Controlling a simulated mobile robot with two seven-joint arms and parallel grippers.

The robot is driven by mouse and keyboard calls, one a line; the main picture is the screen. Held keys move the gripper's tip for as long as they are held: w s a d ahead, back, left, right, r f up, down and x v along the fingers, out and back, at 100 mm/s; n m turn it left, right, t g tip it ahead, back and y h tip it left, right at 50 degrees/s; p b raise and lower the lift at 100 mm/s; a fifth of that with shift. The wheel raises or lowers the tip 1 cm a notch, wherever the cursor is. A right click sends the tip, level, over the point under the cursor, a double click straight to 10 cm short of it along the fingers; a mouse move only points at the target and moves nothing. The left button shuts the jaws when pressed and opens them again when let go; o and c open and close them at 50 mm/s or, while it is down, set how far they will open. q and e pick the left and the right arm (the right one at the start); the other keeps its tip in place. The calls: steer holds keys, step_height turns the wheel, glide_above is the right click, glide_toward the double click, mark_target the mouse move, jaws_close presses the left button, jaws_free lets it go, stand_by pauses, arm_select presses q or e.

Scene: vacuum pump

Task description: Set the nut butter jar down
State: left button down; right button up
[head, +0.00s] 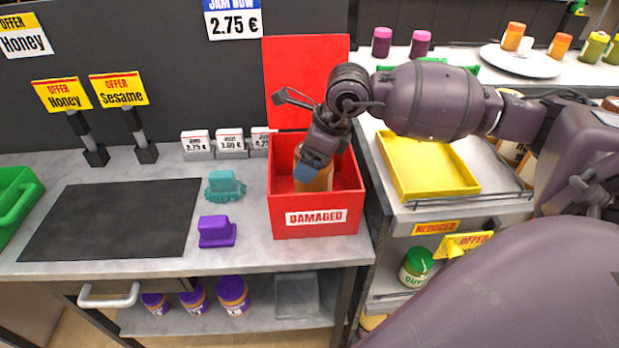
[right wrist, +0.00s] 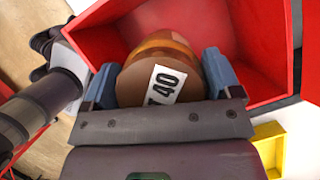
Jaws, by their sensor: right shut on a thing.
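The nut butter jar (head: 318,180) is orange-brown and sits inside the opening of the red box marked DAMAGED (head: 285,219). My right gripper (head: 308,172) reaches down into the box from above and is shut on the jar. In the right wrist view the jar (right wrist: 165,55) is between the two blue-grey fingertips, with a white label reading "40" on its brown end. The red box wall (right wrist: 262,88) surrounds it there. Whether the jar touches the box floor cannot be told. My left gripper is not in view.
The box's red lid (head: 305,75) stands open behind. A purple block (head: 217,231) and a teal block (head: 224,186) are left of the box, beside a dark mat (head: 110,217). A yellow tray (head: 428,165) is on the shelf to the right.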

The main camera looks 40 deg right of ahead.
steer(key=shift+f, duration=2.75)
steer(key=shift+f+b, duration=0.1)
steer(key=shift+b, duration=0.2)
steer(key=o, duration=1)
steer(key=shift+f, duration=0.1)
steer(key=shift+r, duration=0.25)
steer(key=p+v, duration=0.1)
steer(key=v, duration=1)
steer(key=shift+s+r, duration=0.15)
steer(key=shift+r, duration=0.15)
steer(key=shift+d, duration=0.1)
